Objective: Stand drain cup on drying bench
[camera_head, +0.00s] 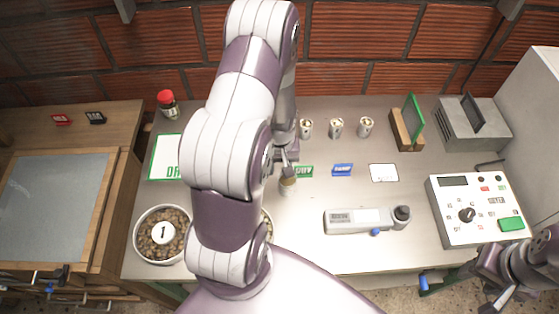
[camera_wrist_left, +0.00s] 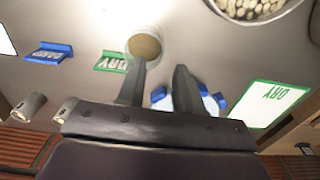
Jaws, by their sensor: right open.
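A small pale cup (camera_head: 288,186) with a brown top stands on the steel table below my left gripper (camera_head: 284,160). In the left wrist view the cup (camera_wrist_left: 145,44) is at the tip of one finger. The fingers of my left gripper (camera_wrist_left: 160,82) are apart, with the cup not clearly between them. I cannot tell whether they touch it. A wooden drying bench (camera_head: 124,190) with a grey mesh stands at the left. My right gripper (camera_head: 497,292) is open at the lower right, away from the cup. Part of the table is hidden behind my left arm.
Several small cups (camera_head: 336,128) and label cards (camera_head: 342,170) stand behind. A bowl of beans (camera_head: 140,240) is at the front left. A handheld meter (camera_head: 345,222) and a control box (camera_head: 450,225) are at the right. A blue-and-white item (camera_wrist_left: 207,104) shows partly behind a finger.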

